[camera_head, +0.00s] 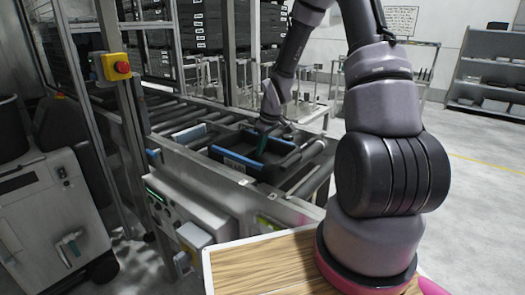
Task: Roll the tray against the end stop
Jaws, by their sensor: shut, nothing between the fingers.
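A dark tray with a blue strip along its near side (236,160) sits on the roller conveyor, near its right part. My gripper (261,148) reaches down from above into or just behind the tray. Its fingers look shut and hold nothing. The picture is too small to tell whether the fingertips touch the tray. I cannot clearly pick out the end stop; the arm and the conveyor frame cover part of that end.
A metal side rail (215,176) runs along the front. A post carries a red emergency button (122,68). Shelves (491,75) stand back right.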

